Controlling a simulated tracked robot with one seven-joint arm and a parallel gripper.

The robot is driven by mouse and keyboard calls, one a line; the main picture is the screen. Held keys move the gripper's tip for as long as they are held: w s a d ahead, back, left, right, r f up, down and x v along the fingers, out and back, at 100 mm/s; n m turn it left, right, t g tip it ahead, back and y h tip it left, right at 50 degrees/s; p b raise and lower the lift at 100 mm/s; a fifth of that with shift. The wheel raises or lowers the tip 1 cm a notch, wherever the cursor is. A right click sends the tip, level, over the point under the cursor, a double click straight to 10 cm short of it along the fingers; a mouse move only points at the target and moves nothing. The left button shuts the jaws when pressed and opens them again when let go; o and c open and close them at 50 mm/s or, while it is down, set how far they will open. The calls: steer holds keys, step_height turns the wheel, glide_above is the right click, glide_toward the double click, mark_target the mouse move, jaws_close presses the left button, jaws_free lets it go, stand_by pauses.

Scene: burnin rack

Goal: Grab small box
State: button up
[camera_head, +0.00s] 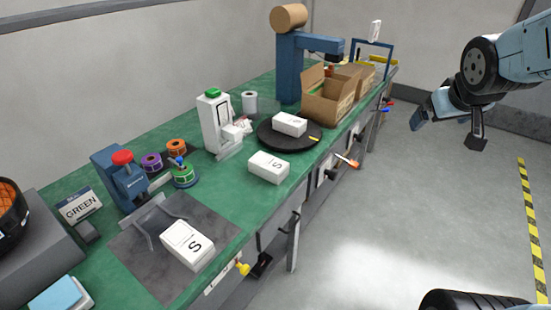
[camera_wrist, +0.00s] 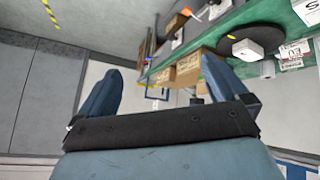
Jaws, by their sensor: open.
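Several small white boxes are on the green workbench in the head view. One box marked S (camera_head: 188,245) lies on a dark grey mat at the near end. A second box marked S (camera_head: 268,167) lies on the bare green top near the front edge. A third white box (camera_head: 289,124) sits on a round black turntable (camera_head: 262,136); it also shows in the wrist view (camera_wrist: 247,49). My gripper (camera_head: 450,128) is open and empty, out over the floor to the right of the bench. Its two blue fingers (camera_wrist: 160,92) are spread wide in the wrist view.
Open cardboard boxes (camera_head: 328,105) stand beyond the turntable. A white dispenser (camera_head: 215,122), tape rolls and a blue press (camera_head: 121,180) stand along the bench. Tools hang on the bench's front edge. The floor (camera_head: 420,200) beside the bench is clear.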

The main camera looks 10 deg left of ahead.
mark_target(283, 171)
steer(key=w+a+f+n+t+y, duration=0.2)
steer(key=w+a+f+n+y, duration=0.45)
steer(key=w+a+f, duration=0.75)
steer(key=s+a+f+n+g+y, duration=0.2)
steer(key=s+a+f+y, duration=0.25)
steer(key=a+f, duration=0.25)
steer(key=s+a+f+n+g+y, duration=0.1)
steer(key=s+a+f+n+y, duration=0.1)
steer(key=s+a+f+y, duration=0.35)
steer(key=x, duration=0.3)
steer(key=f+x, duration=0.1)
steer(key=x, duration=0.2)
steer(key=w+f+x, duration=0.1)
steer(key=x, duration=0.2)
steer(key=shift+d, duration=0.1)
steer(key=shift+x, duration=2.75)
steer(key=shift+w+d+f, duration=0.1)
steer(key=shift+f, duration=0.1)
steer(key=c, duration=1.1)
